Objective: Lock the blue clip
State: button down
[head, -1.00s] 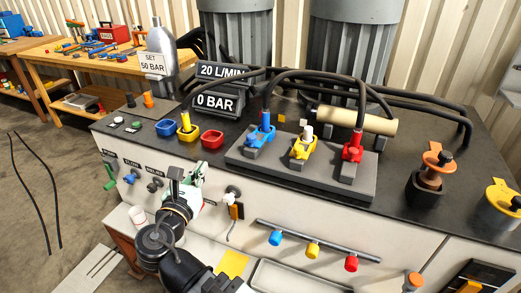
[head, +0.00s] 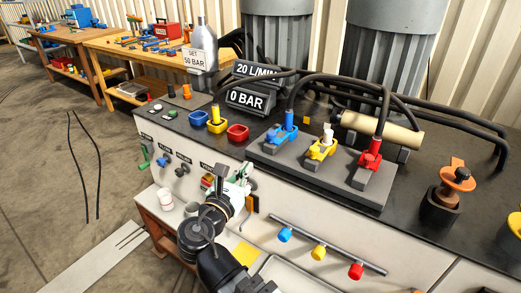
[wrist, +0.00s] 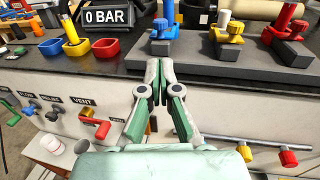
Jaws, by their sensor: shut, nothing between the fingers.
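The blue clip (head: 281,134) sits on a grey block at the left end of the dark grey plate (head: 325,184), with a blue cylinder standing in it and a black hose above. In the wrist view the blue clip (wrist: 161,30) is just beyond my fingertips. I cannot tell whether its lever is locked. My gripper (wrist: 160,64) is shut and empty, with green and white fingers. In the head view my gripper (head: 235,178) is in front of the bench's front face, below and to the left of the blue clip, apart from it.
A yellow clip (head: 322,149) and a red clip (head: 369,160) stand to the right on the same plate. Blue, yellow and red (head: 238,132) trays lie to the left. Black hoses arch over the clips. A rail with coloured knobs (head: 318,251) runs along the front panel.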

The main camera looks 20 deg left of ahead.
jog(key=shift+r, duration=0.15)
jog(key=p, duration=1.1)
send_near(269, 137)
jog(key=w, duration=0.7)
jog(key=shift+w+d+r, duration=0.1)
jog(key=shift+w+d, duration=0.05)
jog(key=shift+d, duration=0.2)
jog(key=shift+a, duration=0.1)
